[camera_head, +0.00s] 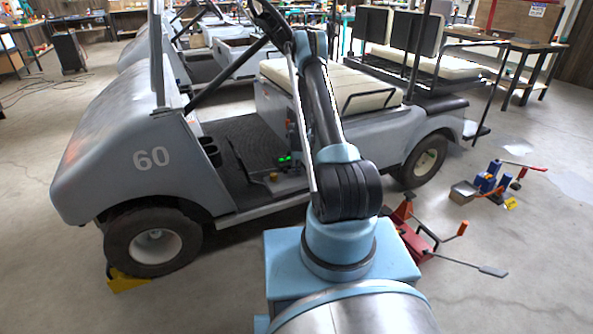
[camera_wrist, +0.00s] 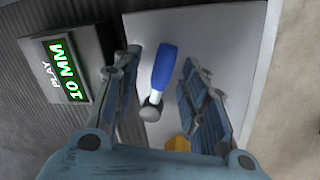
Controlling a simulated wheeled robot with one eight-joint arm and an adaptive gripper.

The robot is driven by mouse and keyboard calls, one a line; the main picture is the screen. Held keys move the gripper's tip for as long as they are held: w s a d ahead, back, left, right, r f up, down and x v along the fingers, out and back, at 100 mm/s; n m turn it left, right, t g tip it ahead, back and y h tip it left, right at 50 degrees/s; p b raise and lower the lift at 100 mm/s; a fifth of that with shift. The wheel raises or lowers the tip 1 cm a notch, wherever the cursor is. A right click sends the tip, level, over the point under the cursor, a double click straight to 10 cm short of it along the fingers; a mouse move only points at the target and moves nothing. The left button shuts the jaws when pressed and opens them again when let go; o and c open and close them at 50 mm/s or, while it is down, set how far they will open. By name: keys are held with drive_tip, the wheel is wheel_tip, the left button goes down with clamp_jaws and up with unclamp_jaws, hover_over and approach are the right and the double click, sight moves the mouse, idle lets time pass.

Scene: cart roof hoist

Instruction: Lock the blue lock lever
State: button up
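My gripper (camera_wrist: 160,64) is open, with one finger to the left of the lever and one to the right. Gaps show between the lever and both fingers, so it is not gripped. In the head view I cannot make out the lever, and my arm hides my gripper.
A yellow part (camera_wrist: 178,144) shows below. The grey cart (camera_head: 110,130) marked 60 stands before me. A red jack (camera_head: 415,238) and blue-and-red tools (camera_head: 489,182) lie on the floor at right.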

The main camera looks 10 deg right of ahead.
drive_tip(key=shift+f, duration=0.3)
drive_tip(key=shift+c, duration=0.4)
clamp_jaws()
drive_tip(key=shift+w+d, duration=0.1)
drive_tip(key=shift+d, duration=0.35)
drive_tip(key=shift+a, duration=0.1)
